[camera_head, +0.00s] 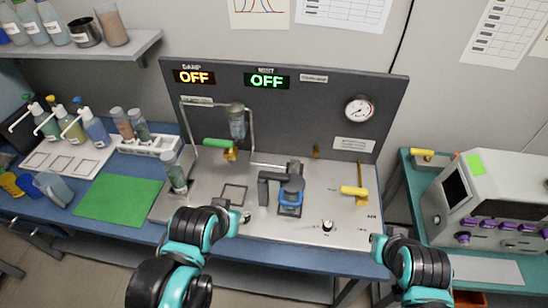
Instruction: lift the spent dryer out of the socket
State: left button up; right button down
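A clear cylinder with grey contents (237,122) stands upright at the pipe frame on the steel bench rig, above a green-handled valve (217,143). A second, similar cylinder (175,172) stands at the rig's left front edge. I cannot tell for sure which is the spent dryer, and any socket under either is too small to make out. My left gripper (243,217) is at the rig's front edge, apart from both cylinders. My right gripper (377,241) is at the rig's right front corner. The fingers of both are too small to read.
A blue-collared device (290,192) and a yellow-handled valve (354,191) stand on the rig. A green mat (119,198) is bare at left. A white rack (150,146) holds more cylinders. An instrument box (488,200) stands at right. Both displays read OFF.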

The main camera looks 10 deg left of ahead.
aim_at(174, 171)
jog(key=u, duration=1.35)
jog(key=i+j, duration=0.1)
jog(key=j, duration=0.25)
jog(key=i+j, duration=0.1)
jog(key=j, duration=0.2)
jog(key=i+j, duration=0.1)
jog(key=j, duration=0.25)
jog(key=j+z, duration=0.1)
jog(key=z, duration=0.3)
jog(key=j+z, duration=0.15)
jog(key=z, duration=0.2)
jog(key=j+z, duration=0.15)
jog(key=z, duration=0.25)
jog(key=j+z, duration=0.2)
jog(key=z, duration=0.2)
jog(key=i+l+z, duration=0.3)
jog(key=i+l, duration=0.05)
jog(key=i, duration=0.1)
